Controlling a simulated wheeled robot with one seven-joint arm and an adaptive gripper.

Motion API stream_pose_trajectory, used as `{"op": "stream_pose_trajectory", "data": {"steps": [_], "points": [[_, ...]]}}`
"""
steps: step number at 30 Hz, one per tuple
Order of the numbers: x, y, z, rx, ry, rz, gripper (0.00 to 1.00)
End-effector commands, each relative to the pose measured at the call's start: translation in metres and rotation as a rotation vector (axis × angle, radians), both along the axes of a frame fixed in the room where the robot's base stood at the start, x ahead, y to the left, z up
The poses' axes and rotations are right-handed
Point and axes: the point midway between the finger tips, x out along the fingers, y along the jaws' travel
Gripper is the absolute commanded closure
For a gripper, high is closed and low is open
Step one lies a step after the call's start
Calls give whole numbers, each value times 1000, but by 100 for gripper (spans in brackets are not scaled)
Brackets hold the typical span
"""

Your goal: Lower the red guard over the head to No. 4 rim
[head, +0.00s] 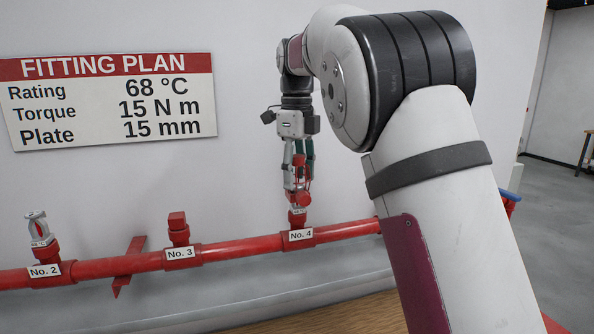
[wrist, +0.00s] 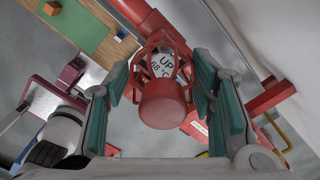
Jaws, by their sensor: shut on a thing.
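The red guard (wrist: 163,104) is a cage with a round solid cap, held between the teal pads of my gripper (wrist: 160,82). Through its bars the wrist view shows the pale head (wrist: 166,64), marked "UP" and "68 °C", with the cage around it. In the head view my gripper (head: 299,188) points down above the No. 4 outlet (head: 297,216) on the red pipe (head: 232,249). The red guard (head: 304,199) shows small between the fingers there. The No. 4 label (head: 301,235) is below. I cannot tell whether the guard touches the rim.
The No. 3 outlet (head: 178,228) has a red plug; No. 2 (head: 39,230) carries a bare metal head. A fitting plan sign (head: 110,100) hangs on the wall. The wrist view shows a wooden bench (wrist: 122,42) with a green mat (wrist: 80,28).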

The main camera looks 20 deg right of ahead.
Motion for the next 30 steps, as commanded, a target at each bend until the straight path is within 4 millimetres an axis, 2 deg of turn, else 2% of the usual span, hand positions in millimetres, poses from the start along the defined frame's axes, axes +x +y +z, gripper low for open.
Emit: {"op": "stream_pose_trajectory", "data": {"steps": [30], "points": [[0,0,-23,0,-1,0,88]]}}
